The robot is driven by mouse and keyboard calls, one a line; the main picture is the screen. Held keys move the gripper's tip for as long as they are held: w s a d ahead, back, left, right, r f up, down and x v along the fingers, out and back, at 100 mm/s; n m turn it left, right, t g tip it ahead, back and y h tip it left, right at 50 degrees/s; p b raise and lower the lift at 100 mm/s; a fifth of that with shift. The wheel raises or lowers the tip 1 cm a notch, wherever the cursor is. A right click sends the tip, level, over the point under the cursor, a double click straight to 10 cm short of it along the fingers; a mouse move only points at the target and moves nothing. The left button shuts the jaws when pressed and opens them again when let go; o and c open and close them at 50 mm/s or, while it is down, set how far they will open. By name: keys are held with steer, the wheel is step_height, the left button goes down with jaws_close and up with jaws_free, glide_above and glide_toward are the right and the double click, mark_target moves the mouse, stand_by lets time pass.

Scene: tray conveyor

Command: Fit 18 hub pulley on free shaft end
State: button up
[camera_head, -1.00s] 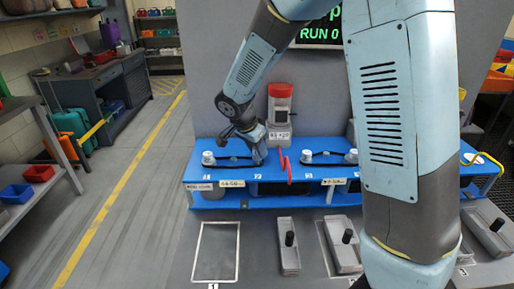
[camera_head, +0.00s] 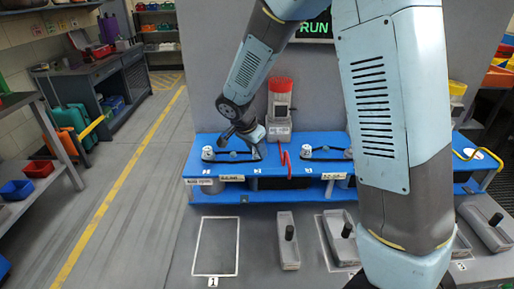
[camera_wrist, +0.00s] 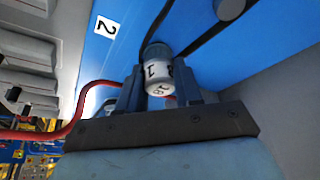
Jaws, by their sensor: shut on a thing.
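The hub pulley (camera_wrist: 158,72), a grey and white cylinder marked 18, sits between the two fingers of my gripper (camera_wrist: 160,95) in the wrist view. The gripper is shut on it. In the head view my gripper (camera_head: 257,150) is low over the blue conveyor deck (camera_head: 270,180), at the right end of the left black belt (camera_head: 235,160); the held pulley is hidden there. A white-topped pulley (camera_head: 207,153) stands at that belt's left end. The shaft under the held pulley is hidden, so I cannot tell whether it is seated.
A red hook-like part (camera_head: 285,158) is close to the right of my gripper, and a red bar shows in the wrist view (camera_wrist: 85,100). A second belt (camera_head: 325,155) lies further right.

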steer(key=shift+f, duration=0.1)
steer(key=o, duration=1.1)
steer(key=v, duration=1.3)
steer(key=shift+s+a+r, duration=0.1)
steer(key=shift+r, duration=0.2)
